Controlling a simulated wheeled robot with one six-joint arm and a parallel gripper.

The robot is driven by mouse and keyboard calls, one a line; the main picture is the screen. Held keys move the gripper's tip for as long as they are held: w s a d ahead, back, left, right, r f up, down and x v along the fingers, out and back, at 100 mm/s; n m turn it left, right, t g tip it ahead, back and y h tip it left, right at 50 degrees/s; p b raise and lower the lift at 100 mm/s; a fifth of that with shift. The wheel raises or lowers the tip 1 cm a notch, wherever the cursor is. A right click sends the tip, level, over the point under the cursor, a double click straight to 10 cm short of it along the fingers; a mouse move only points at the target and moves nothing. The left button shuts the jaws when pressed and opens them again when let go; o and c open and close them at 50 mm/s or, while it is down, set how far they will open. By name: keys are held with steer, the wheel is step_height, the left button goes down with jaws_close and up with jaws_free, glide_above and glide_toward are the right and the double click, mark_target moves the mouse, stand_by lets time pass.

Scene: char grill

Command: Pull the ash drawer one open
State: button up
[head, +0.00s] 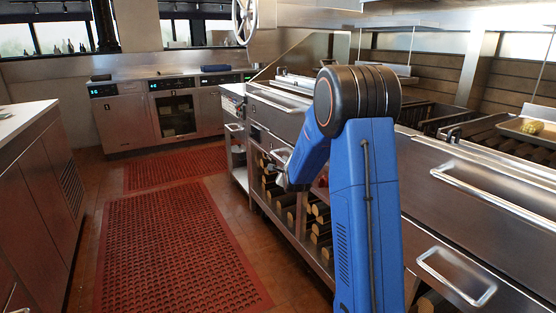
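The steel grill unit on the right has several drawer-like fronts. A near upper front (450,178) carries a long bar handle (495,205). Below it, a smaller front (432,250) has a loop handle (455,278). A farther upper front (280,112) also shows a long handle. I see no readable label, so I cannot tell which is ash drawer one. All these fronts look closed. My gripper (283,178) is small and partly hidden behind my blue arm, near the middle of the unit's front. I cannot tell its finger opening or any contact.
Firewood logs (320,222) lie on the open shelf under the unit. Red perforated mats (175,250) cover the aisle floor, which is clear. A steel counter (30,190) bounds the left side. Ovens (172,112) stand at the back. A handwheel (245,20) hangs above.

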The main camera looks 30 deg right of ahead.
mark_target(279, 159)
steer(key=x, duration=1.3)
steer(key=shift+w+f, duration=0.1)
steer(key=shift+w, duration=0.05)
jaws_close()
